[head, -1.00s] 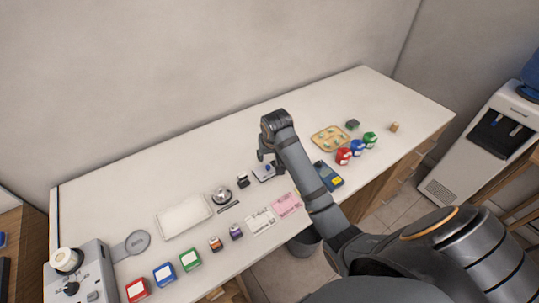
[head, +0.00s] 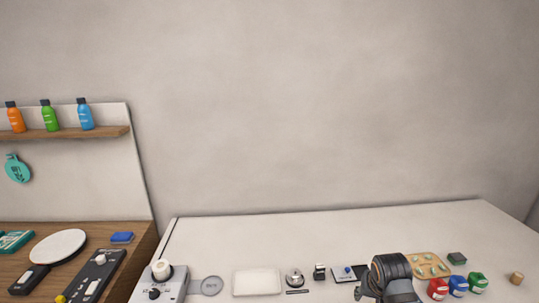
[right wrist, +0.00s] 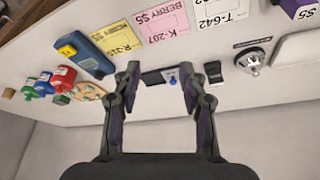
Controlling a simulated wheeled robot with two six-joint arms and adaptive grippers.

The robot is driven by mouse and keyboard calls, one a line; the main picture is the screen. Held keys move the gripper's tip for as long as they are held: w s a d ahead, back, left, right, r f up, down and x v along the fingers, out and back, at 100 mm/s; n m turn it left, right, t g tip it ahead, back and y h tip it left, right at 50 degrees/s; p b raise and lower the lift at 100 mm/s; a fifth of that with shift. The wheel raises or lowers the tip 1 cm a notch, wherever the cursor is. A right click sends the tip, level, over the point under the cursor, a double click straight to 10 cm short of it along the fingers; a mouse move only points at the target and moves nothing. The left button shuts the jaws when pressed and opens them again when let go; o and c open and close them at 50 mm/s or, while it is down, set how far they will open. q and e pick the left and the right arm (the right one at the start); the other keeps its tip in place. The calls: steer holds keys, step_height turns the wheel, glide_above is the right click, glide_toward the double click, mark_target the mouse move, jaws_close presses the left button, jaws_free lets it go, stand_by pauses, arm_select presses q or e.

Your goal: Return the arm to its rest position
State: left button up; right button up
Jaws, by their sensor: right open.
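My right arm (head: 392,275) shows at the lower edge of the head view, dark grey, over the front part of the white counter. Only a bit of my right gripper (head: 364,293) shows there, left of the arm. In the right wrist view the right gripper (right wrist: 160,72) is open, its two fingers apart with nothing between the pads. A small device with a blue knob (right wrist: 169,77) lies on the counter beyond the fingertips. It also shows in the head view (head: 346,272), just left of the arm. My left gripper is not in view.
Near the arm are a tan tray (head: 430,259), red (head: 438,287), blue and green containers, and a bell (head: 294,278). A white tray (head: 257,282) and a machine (head: 160,283) stand left. A brown desk and shelf (head: 75,133) are further left. The counter's back strip is clear.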

steer(key=s+a+f+n, duration=0.2)
steer(key=s+f, duration=0.1)
steer(key=s, duration=0.8)
steer(key=s+a+f+n, duration=0.2)
steer(key=s+f+n, duration=0.1)
steer(key=s, duration=0.9)
step_height(320, 180, down, 28)
steer(key=s+d+g+b, duration=0.2)
steer(key=d, duration=0.1)
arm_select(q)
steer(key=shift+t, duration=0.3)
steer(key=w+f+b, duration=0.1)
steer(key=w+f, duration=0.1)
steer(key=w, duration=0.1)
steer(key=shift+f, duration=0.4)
arm_select(e)
steer(key=s+d+f+m+g, duration=0.1)
steer(key=s+f, duration=1.6)
steer(key=s, duration=0.1)
steer(key=shift+s+f+y, duration=0.15)
steer(key=shift+y, duration=0.15)
